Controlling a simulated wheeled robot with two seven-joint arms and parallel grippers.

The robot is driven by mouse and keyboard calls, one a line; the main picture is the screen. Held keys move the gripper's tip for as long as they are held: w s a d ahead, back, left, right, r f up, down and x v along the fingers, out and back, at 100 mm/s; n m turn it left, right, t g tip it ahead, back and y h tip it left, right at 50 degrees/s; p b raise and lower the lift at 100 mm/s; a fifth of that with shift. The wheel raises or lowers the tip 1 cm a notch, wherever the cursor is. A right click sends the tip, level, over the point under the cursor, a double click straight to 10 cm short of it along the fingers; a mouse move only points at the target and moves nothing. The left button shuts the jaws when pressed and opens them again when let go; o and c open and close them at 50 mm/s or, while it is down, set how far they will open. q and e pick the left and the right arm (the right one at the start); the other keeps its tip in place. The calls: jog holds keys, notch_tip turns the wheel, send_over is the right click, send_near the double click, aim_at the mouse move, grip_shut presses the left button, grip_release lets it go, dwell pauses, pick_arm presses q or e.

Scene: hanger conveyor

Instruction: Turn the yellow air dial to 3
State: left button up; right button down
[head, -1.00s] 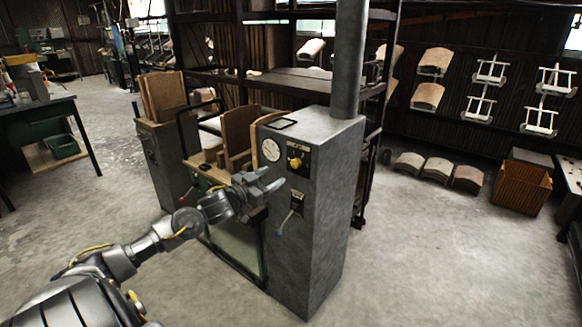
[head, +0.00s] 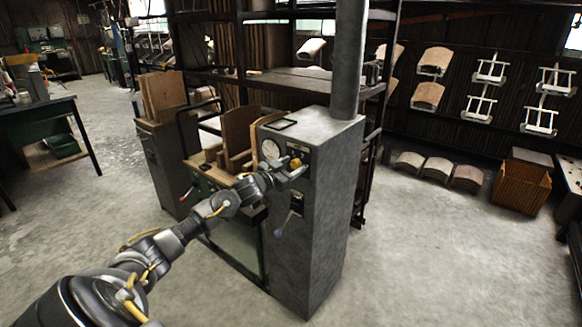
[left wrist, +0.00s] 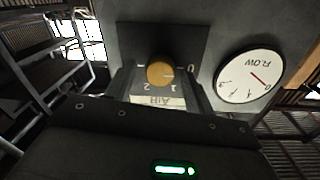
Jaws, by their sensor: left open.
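The yellow air dial (head: 295,162) is on the front of the grey machine cabinet, partly covered by my left gripper (head: 290,174) in the head view. In the left wrist view the round yellow dial (left wrist: 160,72) is on a dark plate seen upside down, with 0, 1 and 2 readable around it and an AIR label (left wrist: 157,101). Its mark seems to face 0. My left gripper (left wrist: 160,88) is open, its fingers to either side of the dial. I cannot tell whether they touch it. My right gripper is not in view.
A white FLOW gauge (left wrist: 250,78) sits beside the dial, its red needle near 0. A lever with a blue tip (head: 287,222) hangs lower on the grey cabinet (head: 325,215). A wide pipe (head: 348,60) rises from the cabinet top.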

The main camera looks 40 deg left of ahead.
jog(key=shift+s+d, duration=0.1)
pick_arm(q)
jog(key=c, duration=1)
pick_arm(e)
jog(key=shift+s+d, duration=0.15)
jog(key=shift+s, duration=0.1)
